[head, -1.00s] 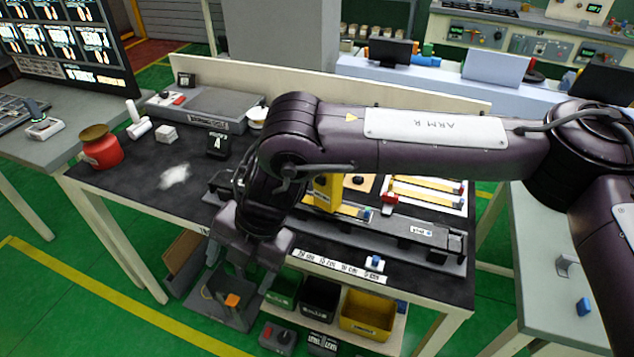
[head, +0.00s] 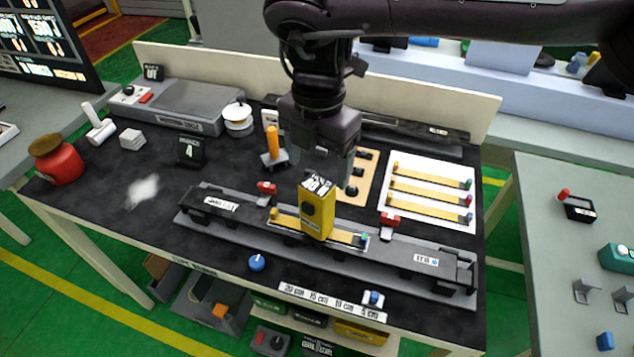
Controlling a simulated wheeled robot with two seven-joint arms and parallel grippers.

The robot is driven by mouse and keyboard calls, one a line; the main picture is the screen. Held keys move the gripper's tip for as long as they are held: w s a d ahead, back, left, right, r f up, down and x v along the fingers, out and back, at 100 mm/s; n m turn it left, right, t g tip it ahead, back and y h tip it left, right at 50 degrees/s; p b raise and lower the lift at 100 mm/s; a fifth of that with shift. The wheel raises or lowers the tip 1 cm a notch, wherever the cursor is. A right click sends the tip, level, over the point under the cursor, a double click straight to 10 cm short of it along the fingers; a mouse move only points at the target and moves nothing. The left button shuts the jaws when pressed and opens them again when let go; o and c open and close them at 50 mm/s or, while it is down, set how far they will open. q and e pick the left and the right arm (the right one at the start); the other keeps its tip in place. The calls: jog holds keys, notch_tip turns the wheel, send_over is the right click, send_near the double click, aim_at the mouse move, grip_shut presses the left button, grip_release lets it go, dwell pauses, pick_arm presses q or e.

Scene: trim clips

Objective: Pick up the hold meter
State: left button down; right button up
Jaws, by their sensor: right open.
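My right gripper (head: 322,172) points down just above and behind the top of the yellow device. Its jaws are open, with nothing seen between them. I cannot tell whether a fingertip touches the device. My left gripper is not in view.
Small red clamps (head: 389,221) sit along the rail. A white board with yellow strips (head: 430,190) lies to the right. An orange-handled tool (head: 272,145), a white round container (head: 238,118) and a red jar (head: 58,162) stand left. A blue knob (head: 256,263) lies in front.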

aim_at(317, 184)
jog(key=shift+w, duration=0.3)
jog(key=shift+f, duration=0.35)
jog(key=f+p, duration=0.1)
jog(key=f, duration=0.1)
jog(key=s+f+p, duration=0.1)
jog(key=shift+f, duration=0.35)
jog(key=shift+w+f+p, duration=0.15)
jog(key=shift+f+p, duration=0.05)
jog(key=shift+f, duration=0.4)
jog(key=shift+w+f+p, duration=0.15)
jog(key=shift+f, duration=0.75)
jog(key=c, duration=0.8)
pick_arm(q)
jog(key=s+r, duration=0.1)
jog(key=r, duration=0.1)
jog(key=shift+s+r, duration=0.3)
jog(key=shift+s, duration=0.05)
pick_arm(e)
jog(key=c, duration=0.9)
jog(key=shift+o, duration=0.2)
jog(key=shift+a+r, duration=0.1)
